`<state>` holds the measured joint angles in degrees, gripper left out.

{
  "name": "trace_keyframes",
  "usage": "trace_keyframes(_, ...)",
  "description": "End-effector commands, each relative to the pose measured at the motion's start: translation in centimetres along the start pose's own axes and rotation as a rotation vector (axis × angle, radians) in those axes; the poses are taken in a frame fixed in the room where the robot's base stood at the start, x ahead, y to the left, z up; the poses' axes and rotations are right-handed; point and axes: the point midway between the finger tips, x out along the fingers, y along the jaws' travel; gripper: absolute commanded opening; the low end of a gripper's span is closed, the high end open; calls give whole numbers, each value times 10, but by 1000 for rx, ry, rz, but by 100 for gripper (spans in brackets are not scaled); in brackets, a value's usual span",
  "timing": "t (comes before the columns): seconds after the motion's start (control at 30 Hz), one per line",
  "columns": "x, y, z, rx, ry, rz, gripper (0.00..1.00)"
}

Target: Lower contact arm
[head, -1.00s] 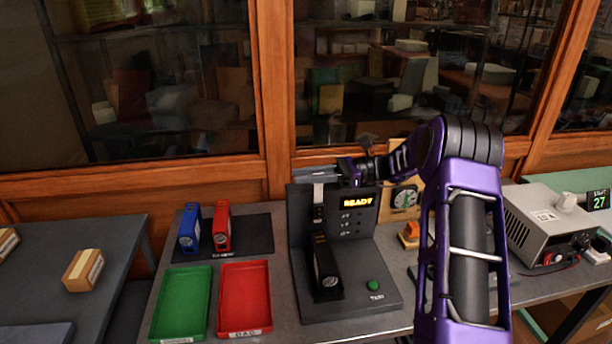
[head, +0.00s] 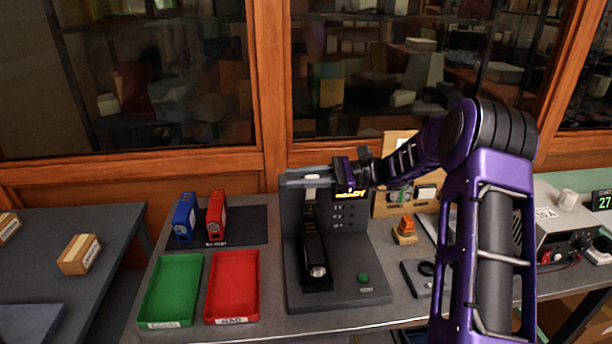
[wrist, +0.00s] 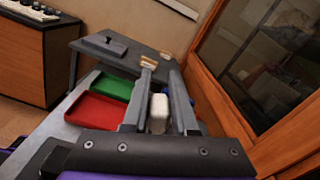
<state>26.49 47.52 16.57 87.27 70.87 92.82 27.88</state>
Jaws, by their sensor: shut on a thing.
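The dark grey test stand (head: 370,270) is on the bench, with a lit READY display (head: 350,195) partly covered by my gripper. A black device (head: 314,255) stands in its cradle. The contact arm (head: 309,211) is above the device, with a pale handle at its top (head: 317,181). My gripper (head: 303,178) reaches in from the right, its fingers on that handle. In the wrist view the white handle (wrist: 158,113) sits between my two grey fingers, so the gripper is shut on it. The gap between contact arm and device is not clear.
A green button (head: 363,277) is on the stand's base. Green (head: 170,290) and red (head: 233,287) trays lie left. Blue (head: 184,218) and red (head: 217,218) devices stand on a dark mat behind them. An orange object (head: 404,230) and a power supply (head: 560,235) are right.

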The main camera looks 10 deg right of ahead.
Motion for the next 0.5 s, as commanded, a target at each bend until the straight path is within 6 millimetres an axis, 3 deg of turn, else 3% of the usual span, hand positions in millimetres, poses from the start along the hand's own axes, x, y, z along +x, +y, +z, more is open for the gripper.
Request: trace_keyframes(0.5, 2, 68, -22, -473, 2, -1, 0)
